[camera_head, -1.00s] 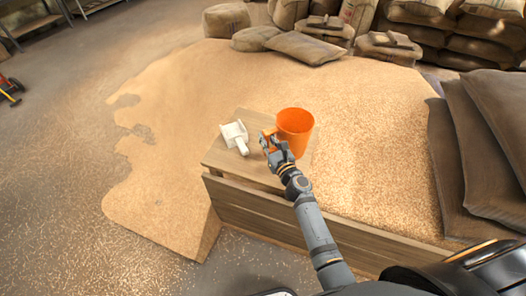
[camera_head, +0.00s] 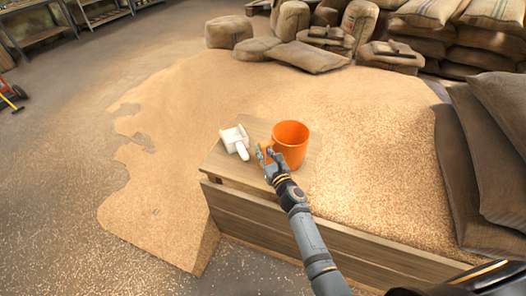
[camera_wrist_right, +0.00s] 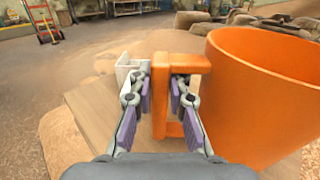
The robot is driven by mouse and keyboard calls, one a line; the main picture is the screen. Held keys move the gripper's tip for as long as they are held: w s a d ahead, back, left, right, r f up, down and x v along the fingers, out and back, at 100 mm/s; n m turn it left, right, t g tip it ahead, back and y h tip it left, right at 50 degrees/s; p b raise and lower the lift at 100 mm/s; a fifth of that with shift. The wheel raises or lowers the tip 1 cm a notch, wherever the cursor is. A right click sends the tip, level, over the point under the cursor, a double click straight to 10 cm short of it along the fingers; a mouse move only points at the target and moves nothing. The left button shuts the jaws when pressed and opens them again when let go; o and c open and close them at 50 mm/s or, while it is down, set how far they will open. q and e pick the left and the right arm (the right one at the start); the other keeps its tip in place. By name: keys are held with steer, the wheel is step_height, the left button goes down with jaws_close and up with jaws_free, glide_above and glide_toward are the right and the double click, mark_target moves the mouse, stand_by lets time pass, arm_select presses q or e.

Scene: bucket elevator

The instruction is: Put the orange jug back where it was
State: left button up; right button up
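The orange jug (camera_head: 290,146) stands upright at the right part of the wooden board (camera_head: 222,162), beside the grain. Whether its base touches the board is hard to tell. In the right wrist view the jug (camera_wrist_right: 265,85) fills the right side, its handle (camera_wrist_right: 159,100) facing my gripper. My right gripper (camera_head: 266,158) is at the handle. Its two purple-padded fingers (camera_wrist_right: 160,92) lie on either side of the handle's upright bar and look closed on it, with one finger inside the loop. My left gripper is not in view.
A white scoop (camera_head: 236,141) lies on the board just left of the jug; it also shows behind the fingers in the wrist view (camera_wrist_right: 127,72). Loose grain (camera_head: 375,140) surrounds the board. Sacks (camera_head: 490,140) are stacked at the right and back.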

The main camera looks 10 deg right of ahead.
steer(key=o, duration=0.4)
steer(key=shift+r+p, duration=0.35)
steer(key=shift+p, duration=0.05)
steer(key=s+d+b, duration=0.1)
steer(key=s+d, duration=0.1)
steer(key=s, duration=0.9)
steer(key=shift+s+f, duration=0.15)
steer(key=shift+s, duration=0.25)
steer(key=shift+d, duration=0.1)
